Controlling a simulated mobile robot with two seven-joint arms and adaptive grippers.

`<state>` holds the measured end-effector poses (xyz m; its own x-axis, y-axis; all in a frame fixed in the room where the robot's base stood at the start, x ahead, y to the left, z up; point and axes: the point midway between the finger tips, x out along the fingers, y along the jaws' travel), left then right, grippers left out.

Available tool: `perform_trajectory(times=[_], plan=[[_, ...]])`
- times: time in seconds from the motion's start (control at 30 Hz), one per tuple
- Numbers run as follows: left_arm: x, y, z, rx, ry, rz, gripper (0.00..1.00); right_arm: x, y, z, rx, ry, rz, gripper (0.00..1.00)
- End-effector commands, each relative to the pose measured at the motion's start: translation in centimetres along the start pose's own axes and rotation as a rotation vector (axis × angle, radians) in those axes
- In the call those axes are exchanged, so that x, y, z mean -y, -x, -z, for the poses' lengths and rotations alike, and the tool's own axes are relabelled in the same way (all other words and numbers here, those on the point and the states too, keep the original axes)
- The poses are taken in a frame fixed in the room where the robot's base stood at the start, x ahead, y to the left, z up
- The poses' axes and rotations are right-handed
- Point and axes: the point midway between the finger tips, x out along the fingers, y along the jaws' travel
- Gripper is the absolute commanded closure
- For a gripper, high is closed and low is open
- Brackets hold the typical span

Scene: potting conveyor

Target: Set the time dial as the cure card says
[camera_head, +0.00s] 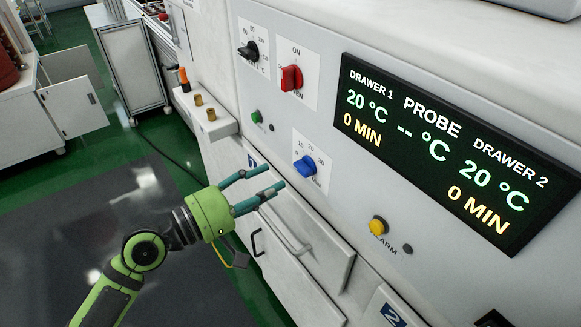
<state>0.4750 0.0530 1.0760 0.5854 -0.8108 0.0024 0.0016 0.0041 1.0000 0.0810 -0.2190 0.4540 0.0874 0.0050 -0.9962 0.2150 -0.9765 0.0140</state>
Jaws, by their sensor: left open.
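The time dial is a blue knob (305,166) on a white scale plate marked 10, 20, 30 and MIN, on the front panel of the machine. My left gripper (276,177), green with teal fingers, is open and empty just left of the blue knob, its fingers pointing toward the panel. It looks apart from the knob. The display (437,148) reads drawer 1 at 20 °C and 0 MIN, probe blank, drawer 2 at 20 °C and 0 MIN. I cannot make out a cure card. My right gripper is not in view.
Above are a black temperature knob (249,51) and a red ON switch (291,78). A green button (257,116) and a yellow alarm button (378,226) flank the dial. A drawer handle (285,231) is below. A small shelf (206,117) juts out left.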

Motion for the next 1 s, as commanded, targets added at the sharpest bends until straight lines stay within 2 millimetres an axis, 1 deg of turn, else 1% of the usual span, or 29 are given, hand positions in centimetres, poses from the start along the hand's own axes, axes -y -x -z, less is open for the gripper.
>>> perform_trajectory(times=[0.03, 0.13, 0.3, 0.4, 0.53, 0.73, 0.77, 0.8, 0.87, 0.9, 1.0], plan=[[-0.4, -0.8, 0.0, 0.001, 0.003, -0.003, 0.54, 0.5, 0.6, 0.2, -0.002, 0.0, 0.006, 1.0], [-0.4, -2.4, 0.0, 0.0, 0.001, -0.003, 0.54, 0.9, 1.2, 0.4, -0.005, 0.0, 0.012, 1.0], [-0.3, -4.8, 0.1, -0.002, 0.0, -0.002, 0.54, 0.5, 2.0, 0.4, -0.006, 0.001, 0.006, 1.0], [-0.2, -5.8, 0.1, -0.003, -0.001, -0.001, 0.54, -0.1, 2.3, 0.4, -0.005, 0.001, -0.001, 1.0], [0.0, -6.2, 0.1, -0.002, -0.002, 0.0, 0.54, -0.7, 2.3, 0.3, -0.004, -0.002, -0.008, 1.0], [0.1, -6.3, 0.1, -0.003, -0.003, 0.0, 0.54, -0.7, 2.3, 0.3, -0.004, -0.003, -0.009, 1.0], [0.1, -6.3, 0.1, -0.003, -0.003, 0.0, 0.58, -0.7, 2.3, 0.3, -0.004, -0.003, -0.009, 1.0], [0.1, -6.2, 0.1, -0.003, -0.003, 0.0, 0.74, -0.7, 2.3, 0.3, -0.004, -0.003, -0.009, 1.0], [0.1, -6.2, 0.1, -0.003, -0.003, 0.0, 0.98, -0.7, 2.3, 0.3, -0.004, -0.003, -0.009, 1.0], [0.1, -6.2, 0.1, -0.003, -0.003, 0.0, 1.0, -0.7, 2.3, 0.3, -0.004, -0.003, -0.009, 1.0], [0.1, -6.2, 0.1, -0.003, -0.003, 0.0, 1.0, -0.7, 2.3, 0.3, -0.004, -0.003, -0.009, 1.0]])
